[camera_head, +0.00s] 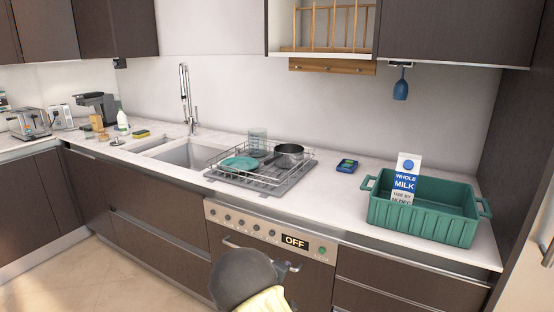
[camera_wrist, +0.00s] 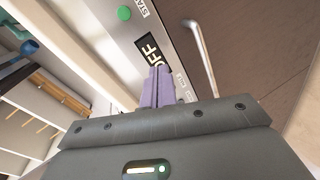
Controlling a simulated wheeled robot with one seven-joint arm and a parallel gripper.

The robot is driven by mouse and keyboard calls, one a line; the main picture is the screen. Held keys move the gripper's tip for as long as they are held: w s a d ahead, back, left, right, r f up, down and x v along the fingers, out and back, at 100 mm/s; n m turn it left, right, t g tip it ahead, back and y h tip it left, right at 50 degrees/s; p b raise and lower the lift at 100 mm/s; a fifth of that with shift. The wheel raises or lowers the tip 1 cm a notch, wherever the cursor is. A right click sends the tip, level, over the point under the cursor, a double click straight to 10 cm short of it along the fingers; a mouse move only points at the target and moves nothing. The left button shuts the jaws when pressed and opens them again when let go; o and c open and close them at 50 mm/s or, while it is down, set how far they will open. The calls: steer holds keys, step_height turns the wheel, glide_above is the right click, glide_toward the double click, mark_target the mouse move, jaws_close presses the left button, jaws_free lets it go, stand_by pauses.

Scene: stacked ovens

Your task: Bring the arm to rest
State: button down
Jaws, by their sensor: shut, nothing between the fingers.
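My gripper (camera_wrist: 158,88) shows in the wrist view with its two purple fingers together and nothing between them. The fingertips appear in front of the appliance control panel (camera_wrist: 130,40), overlapping its OFF display; I cannot tell whether they touch it. The panel's metal handle (camera_wrist: 203,55) is to the right of the fingers. In the head view my arm is at the bottom centre, in front of the appliance panel (camera_head: 240,222), and the gripper fingers cannot be made out there. The arm covers part of the appliance front and its handle (camera_head: 232,244).
A sink (camera_head: 190,154) and toasters (camera_head: 28,123) are left. Floor (camera_head: 80,280) at lower left is clear.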

steer(key=s+d+r+m+g+y, duration=0.2)
steer(key=s+d+m+g, duration=0.15)
steer(key=s, duration=0.75)
steer(key=s+d+r+m+g+y, duration=0.25)
steer(key=s+d, duration=0.25)
steer(key=s, duration=0.7)
steer(key=s+d+r+m+g+y, duration=0.25)
steer(key=s+d+m+g, duration=0.2)
steer(key=s, duration=0.65)
step_height(320, 180, up, 22)
steer(key=p, duration=2.1)
steer(key=shift+f+n+h, duration=0.2)
steer(key=shift+n+h, duration=0.15)
steer(key=shift+h, duration=0.05)
